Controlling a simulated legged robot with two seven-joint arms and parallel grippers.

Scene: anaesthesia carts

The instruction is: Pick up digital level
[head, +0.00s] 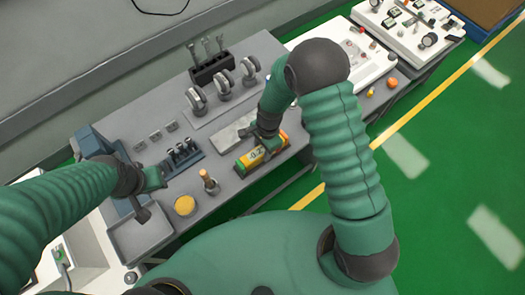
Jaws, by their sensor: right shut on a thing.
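The digital level (255,156) is a yellow and orange bar with green ends and a small pale display. It lies on or just above the grey cart top near its front edge; I cannot tell which. My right gripper (266,139) comes down over it from above and is shut on it. My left gripper (154,182) is over the left part of the cart, near a blue holder, away from the level. Its fingers are too unclear to tell open from shut.
The grey cart top (226,178) carries round gauges (222,83), a blue holder with dark knobs (182,155), a yellow disc (184,205) and an upright brown-handled tool (209,182). A white panel (345,60) stands to the right. Green floor lies open at the right.

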